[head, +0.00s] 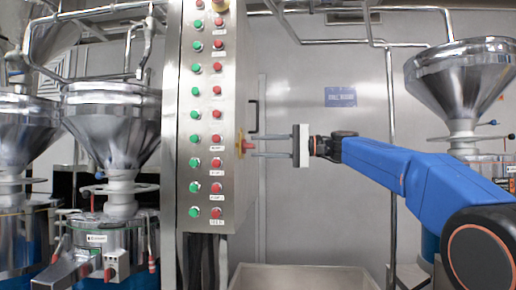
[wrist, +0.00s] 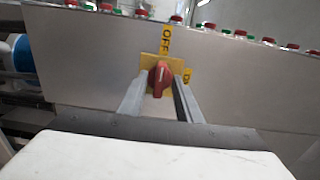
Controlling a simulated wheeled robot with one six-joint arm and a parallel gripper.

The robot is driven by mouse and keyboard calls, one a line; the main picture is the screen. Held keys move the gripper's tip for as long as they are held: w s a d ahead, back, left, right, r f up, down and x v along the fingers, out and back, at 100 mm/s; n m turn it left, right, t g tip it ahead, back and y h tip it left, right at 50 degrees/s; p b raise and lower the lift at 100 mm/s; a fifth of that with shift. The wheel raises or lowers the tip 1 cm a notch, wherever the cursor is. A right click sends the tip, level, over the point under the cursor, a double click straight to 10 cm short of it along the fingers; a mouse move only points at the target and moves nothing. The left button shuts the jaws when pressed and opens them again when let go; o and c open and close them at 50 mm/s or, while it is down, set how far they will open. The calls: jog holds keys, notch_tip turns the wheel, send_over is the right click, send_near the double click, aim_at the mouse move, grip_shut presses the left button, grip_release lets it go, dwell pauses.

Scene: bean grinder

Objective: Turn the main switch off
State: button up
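The main switch is a red rotary knob (wrist: 160,78) on a yellow plate on the side of the steel control cabinet. The plate reads OFF above the knob, and a yellow label that seems to read ON is at its right. The knob stands close to upright, its top end towards the OFF label. In the head view the knob (head: 247,146) sticks out from the cabinet's right side. My gripper (wrist: 160,88) is open, one finger on each side of the knob with a visible gap. In the head view my gripper (head: 252,146) reaches the knob from the right.
The cabinet front (head: 205,120) carries columns of green and red buttons. Steel hoppers stand left (head: 112,120) and right (head: 460,85). A pale bin (head: 300,278) is below my arm. A vertical pipe (head: 391,150) stands behind the arm.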

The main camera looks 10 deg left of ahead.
jog(key=d, duration=1.6)
jog(key=s+d+f+m+t+h, duration=0.15)
jog(key=s+f+h, duration=0.25)
jog(key=s+f, duration=0.55)
jog(key=s+d+f+m+t+h, duration=0.1)
jog(key=s+d+f+t+h, duration=0.2)
jog(key=s+f, duration=0.7)
jog(key=s+d+f+h, duration=0.3)
jog(key=s+d+f, duration=0.2)
jog(key=f, duration=0.6)
jog(key=s+d+f+n+h, duration=0.1)
jog(key=s+d+f+h, duration=0.3)
jog(key=s+f, duration=0.5)
jog(key=s+d+f+n+h, duration=0.1)
jog(key=s+d+f+h, duration=0.3)
jog(key=f, duration=1)
jog(key=s+d, duration=0.3)
jog(key=d, duration=0.1)
jog(key=shift+s+d+f, duration=0.15)
jog(key=shift+s+d, duration=0.05)
jog(key=shift+d, duration=0.05)
